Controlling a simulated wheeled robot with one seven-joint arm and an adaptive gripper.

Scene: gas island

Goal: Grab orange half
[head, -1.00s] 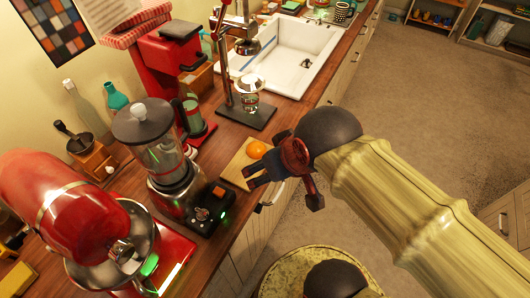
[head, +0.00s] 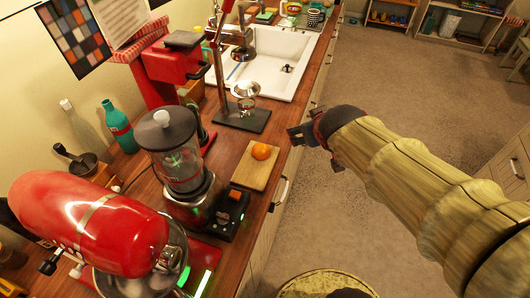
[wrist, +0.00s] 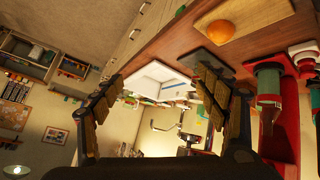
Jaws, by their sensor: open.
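The orange half (head: 261,152) sits on a small wooden cutting board (head: 247,176) on the counter, near its front edge. It also shows in the wrist view (wrist: 220,31), at the top right, on the board (wrist: 262,17). My gripper (head: 293,133) is to the right of the orange half in the head view, beside the counter's front edge and apart from the fruit. In the wrist view its two fingers (wrist: 165,98) are spread wide with nothing between them.
A blender (head: 177,155) and a black control box (head: 229,211) stand left of the board. A juicer stand (head: 241,118) is behind it, with the white sink (head: 275,70) beyond. A red mixer (head: 88,222) is at the near left. The floor at right is open.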

